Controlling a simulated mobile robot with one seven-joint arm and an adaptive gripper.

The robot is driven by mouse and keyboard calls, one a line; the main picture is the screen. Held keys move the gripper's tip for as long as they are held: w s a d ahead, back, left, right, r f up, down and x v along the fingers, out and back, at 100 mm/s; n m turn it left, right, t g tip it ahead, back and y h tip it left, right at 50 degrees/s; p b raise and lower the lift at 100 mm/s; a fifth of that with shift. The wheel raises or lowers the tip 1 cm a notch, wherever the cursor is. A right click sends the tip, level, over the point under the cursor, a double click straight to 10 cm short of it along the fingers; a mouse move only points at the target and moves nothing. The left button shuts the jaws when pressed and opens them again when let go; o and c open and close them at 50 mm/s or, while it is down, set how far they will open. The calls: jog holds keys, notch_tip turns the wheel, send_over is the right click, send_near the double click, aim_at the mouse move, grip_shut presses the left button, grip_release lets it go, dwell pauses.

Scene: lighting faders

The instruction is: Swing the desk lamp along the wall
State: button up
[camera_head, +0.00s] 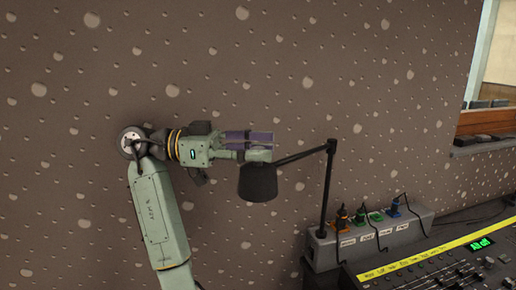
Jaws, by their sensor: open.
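The desk lamp stands at the right of centre, against the speckled wall. Its black shade (258,183) hangs at the left end of a thin black arm (305,155), which joins an upright black post (327,190). My gripper (262,147) reaches in from the left, its fingers pointing right, just above the lamp shade. The gripper is open. Its fingers overlap the top of the shade in the picture; I cannot tell whether they touch it. The join between shade and arm is partly hidden by the fingers.
A grey box (350,243) with several coloured plugs and black cables stands beside the lamp post. A mixing console (450,275) with a yellow strip and green display fills the lower right. A window (493,85) with a sill is at the upper right. The wall left of the lamp is bare.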

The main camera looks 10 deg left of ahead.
jog(key=shift+r, duration=0.1)
notch_tip(320, 180, up, 10)
jog(key=shift+f, duration=0.1)
jog(key=shift+c, duration=0.3)
